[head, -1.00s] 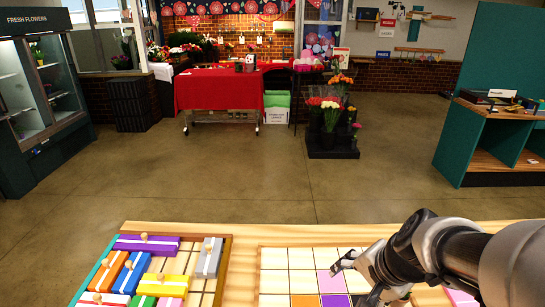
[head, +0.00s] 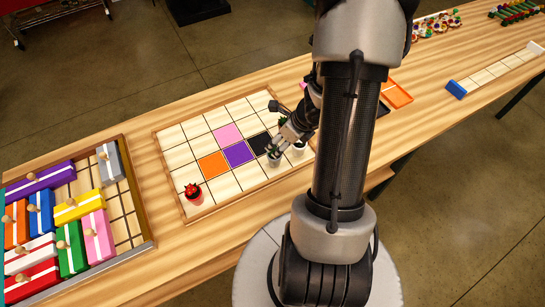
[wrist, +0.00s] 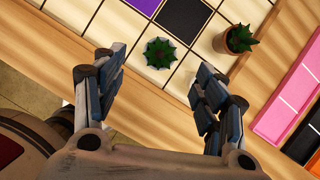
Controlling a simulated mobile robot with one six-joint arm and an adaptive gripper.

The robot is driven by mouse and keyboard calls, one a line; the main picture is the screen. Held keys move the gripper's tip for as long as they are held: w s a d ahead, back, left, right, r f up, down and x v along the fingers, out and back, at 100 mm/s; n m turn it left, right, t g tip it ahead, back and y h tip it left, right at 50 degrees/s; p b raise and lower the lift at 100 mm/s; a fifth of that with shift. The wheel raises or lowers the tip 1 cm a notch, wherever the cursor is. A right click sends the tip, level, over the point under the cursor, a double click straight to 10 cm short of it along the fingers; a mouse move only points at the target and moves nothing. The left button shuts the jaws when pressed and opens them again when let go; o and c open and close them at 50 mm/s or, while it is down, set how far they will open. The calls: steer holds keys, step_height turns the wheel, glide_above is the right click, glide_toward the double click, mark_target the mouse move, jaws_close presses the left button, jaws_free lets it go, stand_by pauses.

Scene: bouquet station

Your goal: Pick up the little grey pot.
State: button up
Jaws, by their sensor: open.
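The little grey pot (head: 275,160) stands on the tiled board (head: 172,148), partly hidden by my gripper (head: 279,148) in the head view. In the wrist view the pot (wrist: 160,54) is seen from above, a pale rim around a spiky green plant. My gripper (wrist: 155,68) is open there, with one finger to the left of the pot and one to the right. The pot appears just past the gap between the fingertips, and I see no contact.
A second potted plant (wrist: 237,40) stands to the right in the wrist view, close to the right finger. A tray of coloured blocks (head: 127,200) lies at the left. Coloured tiles (head: 238,153) are set in the board.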

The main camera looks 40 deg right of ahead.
mark_target(274, 149)
steer(key=b+x, duration=0.3)
steer(key=x, duration=0.5)
steer(key=shift+f, duration=0.3)
steer(key=b+x, duration=0.2)
steer(key=x, duration=0.3)
steer(key=shift+d+f, duration=0.15)
steer(key=shift+d, duration=0.05)
steer(key=shift+s, duration=0.1)
steer(key=shift+c, duration=0.4)
steer(key=c, duration=1.3)
